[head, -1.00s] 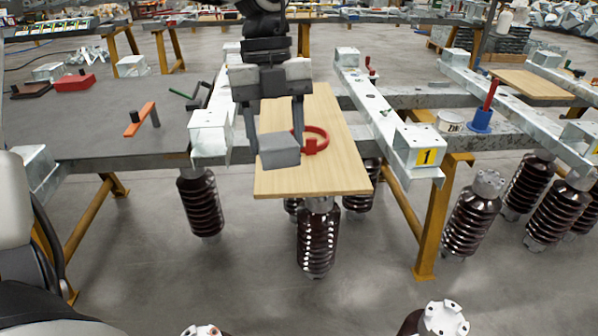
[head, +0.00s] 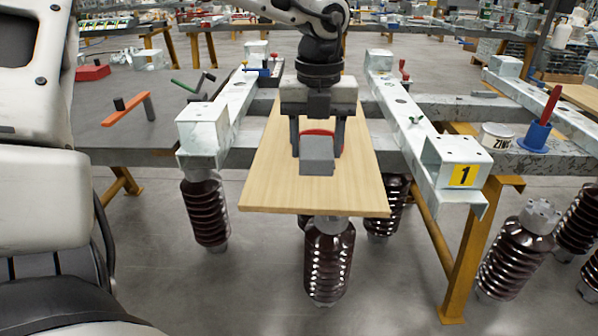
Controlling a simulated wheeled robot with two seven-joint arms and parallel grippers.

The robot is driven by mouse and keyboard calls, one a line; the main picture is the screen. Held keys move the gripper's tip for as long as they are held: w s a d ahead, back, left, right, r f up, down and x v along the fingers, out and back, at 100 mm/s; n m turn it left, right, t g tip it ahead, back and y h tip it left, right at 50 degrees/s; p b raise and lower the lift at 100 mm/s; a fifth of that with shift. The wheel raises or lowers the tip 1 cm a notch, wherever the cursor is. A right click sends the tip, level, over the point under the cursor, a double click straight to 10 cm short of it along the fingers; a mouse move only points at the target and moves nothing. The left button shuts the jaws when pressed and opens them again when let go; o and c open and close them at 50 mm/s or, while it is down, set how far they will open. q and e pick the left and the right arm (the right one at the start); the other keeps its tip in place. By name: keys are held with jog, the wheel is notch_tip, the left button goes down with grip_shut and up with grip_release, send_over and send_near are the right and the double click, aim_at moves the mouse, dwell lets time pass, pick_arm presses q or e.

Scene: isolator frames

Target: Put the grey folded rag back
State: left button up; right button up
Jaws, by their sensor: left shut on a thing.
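The grey folded rag (head: 317,156) is a small grey block in the head view, near the middle of the picture. My left gripper (head: 317,148) points down over the wooden board (head: 280,192) and is shut on the rag, with one finger on each side. A red ring (head: 322,133) lies on the board behind the rag and is partly hidden by it and the gripper. I cannot tell whether the rag touches the board. My right gripper is not in view.
Steel beams flank the board; the right one ends in a box marked 1 (head: 455,165). A blue holder with a red handle (head: 534,136) and a white zinc can (head: 495,136) stand further right. An orange-handled tool (head: 126,110) lies on the grey table at left. Brown ribbed insulators (head: 328,265) hang below.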

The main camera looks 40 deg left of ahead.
pick_arm(q)
jog(key=w+a+f, duration=0.1)
jog(key=a+f, duration=0.1)
jog(key=w+a+f, duration=0.1)
jog(key=a+f, duration=0.1)
jog(key=w+a+f, duration=0.1)
jog(key=a+f, duration=0.1)
jog(key=shift+w+a+f, duration=0.15)
jog(key=shift+a+f, duration=0.05)
jog(key=shift+a, duration=0.2)
jog(key=shift+w+a+f, duration=0.25)
jog(key=shift+a+f, duration=0.3)
jog(key=shift+f, duration=0.15)
notch_tip(320, 180, down, 3)
jog(key=shift+b, duration=0.4)
jog(key=shift+r, duration=0.1)
jog(key=o, duration=0.9)
